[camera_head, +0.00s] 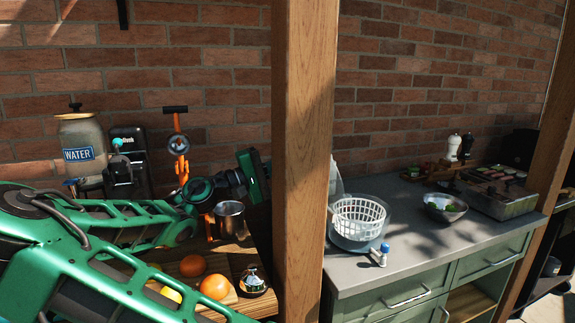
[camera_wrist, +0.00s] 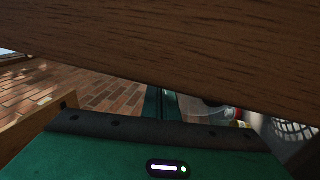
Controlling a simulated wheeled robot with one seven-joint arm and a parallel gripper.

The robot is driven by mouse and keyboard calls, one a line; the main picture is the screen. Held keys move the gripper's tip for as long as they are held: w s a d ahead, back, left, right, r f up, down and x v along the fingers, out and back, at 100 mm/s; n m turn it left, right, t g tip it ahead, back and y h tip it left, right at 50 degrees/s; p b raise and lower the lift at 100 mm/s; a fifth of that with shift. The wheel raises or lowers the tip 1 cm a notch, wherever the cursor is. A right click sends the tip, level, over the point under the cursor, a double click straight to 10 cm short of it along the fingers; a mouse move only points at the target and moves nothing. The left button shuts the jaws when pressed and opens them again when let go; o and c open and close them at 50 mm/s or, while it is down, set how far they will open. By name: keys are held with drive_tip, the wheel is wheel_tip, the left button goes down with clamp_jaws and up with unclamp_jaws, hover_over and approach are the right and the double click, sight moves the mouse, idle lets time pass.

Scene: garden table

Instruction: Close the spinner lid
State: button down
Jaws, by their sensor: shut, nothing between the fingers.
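The spinner (camera_head: 357,240) stands on the grey counter just right of the wooden post: a clear bowl with a white slotted basket (camera_head: 372,212) inside, its top open. A translucent piece (camera_head: 336,180), perhaps the raised lid, rises behind its left side, partly hidden by the post. A small blue-and-white part (camera_head: 383,252) is at its front. My gripper is left of the spinner, with the post between them in the head view; its fingertips are hidden there. In the wrist view my gripper (camera_wrist: 160,105) is shut and empty, and the white basket (camera_wrist: 292,130) shows at the right edge.
The thick wooden post (camera_head: 306,130) stands close to my gripper; wood fills the top of the wrist view. Oranges (camera_head: 214,287), a metal pot (camera_head: 230,219) and a water dispenser (camera_head: 80,150) are on the left. A bowl of greens (camera_head: 445,207) stands right, with counter clear between.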

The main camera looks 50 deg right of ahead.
drive_tip(key=shift+s+d+r+t+y, duration=0.2)
drive_tip(key=shift+s+d+r+y, duration=0.15)
drive_tip(key=shift+d, duration=0.2)
drive_tip(key=shift+s+d+r+t+y, duration=0.2)
drive_tip(key=shift+s+d+r+y, duration=0.1)
drive_tip(key=shift+d+y, duration=0.15)
drive_tip(key=shift+s+d+r+t+y, duration=0.25)
drive_tip(key=shift+s+d+y, duration=0.1)
drive_tip(key=shift+d, duration=0.25)
drive_tip(key=shift+w+a+g, duration=0.15)
drive_tip(key=shift+a+g, duration=0.05)
drive_tip(key=shift+g, duration=0.05)
drive_tip(key=v, duration=1.3)
drive_tip(key=shift+a+f, duration=0.2)
drive_tip(key=shift+a, duration=0.1)
drive_tip(key=shift+w, duration=0.15)
